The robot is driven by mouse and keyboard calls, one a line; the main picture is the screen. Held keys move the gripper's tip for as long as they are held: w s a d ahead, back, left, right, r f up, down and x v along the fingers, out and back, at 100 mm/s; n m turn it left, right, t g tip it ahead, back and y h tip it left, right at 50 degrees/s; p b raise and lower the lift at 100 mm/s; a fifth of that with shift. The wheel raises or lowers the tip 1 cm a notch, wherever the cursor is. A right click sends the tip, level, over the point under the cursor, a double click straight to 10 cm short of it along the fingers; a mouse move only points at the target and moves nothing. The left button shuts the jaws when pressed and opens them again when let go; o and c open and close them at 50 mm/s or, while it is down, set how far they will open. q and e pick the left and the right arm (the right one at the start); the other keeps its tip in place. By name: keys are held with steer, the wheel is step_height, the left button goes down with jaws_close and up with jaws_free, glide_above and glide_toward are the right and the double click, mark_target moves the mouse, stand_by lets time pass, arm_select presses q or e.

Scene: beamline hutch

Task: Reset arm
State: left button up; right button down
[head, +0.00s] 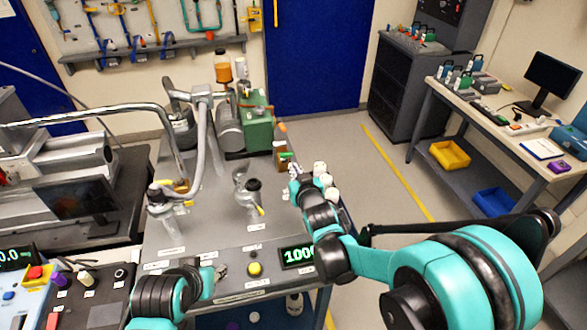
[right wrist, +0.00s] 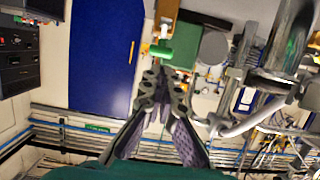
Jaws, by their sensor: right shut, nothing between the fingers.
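My right arm, teal and black, reaches in from the lower right in the head view. Its gripper (head: 295,178) is over the right edge of the grey bench, just left of some white-capped bottles (head: 322,178); I cannot tell whether it touches them. In the right wrist view the gripper (right wrist: 165,78) has its fingertips together, with nothing between them. Part of my left arm shows at the bottom left of the head view, over the front of the bench.
The grey bench (head: 215,230) carries metal pipework (head: 203,130), a green box (head: 255,125), a yellow button (head: 255,269) and a lit display (head: 297,256). A side table (head: 520,150) with a monitor (head: 551,80) stands at right. Open floor (head: 385,190) lies between.

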steer(key=shift+w+f, duration=0.1)
steer(key=shift+w, duration=0.1)
steer(key=shift+s, duration=0.1)
steer(key=s+d+r+m+g+h, duration=0.15)
steer(key=s+d+g, duration=0.25)
steer(key=s+d, duration=0.8)
steer(key=s+d+f+g, duration=0.1)
steer(key=s+f+g, duration=0.1)
steer(key=s, duration=0.7)
steer(key=s+d+f+g+h, duration=0.1)
steer(key=s+f, duration=0.1)
steer(key=s, duration=0.7)
steer(key=shift+d+m+g, duration=0.35)
steer(key=shift+g, duration=0.05)
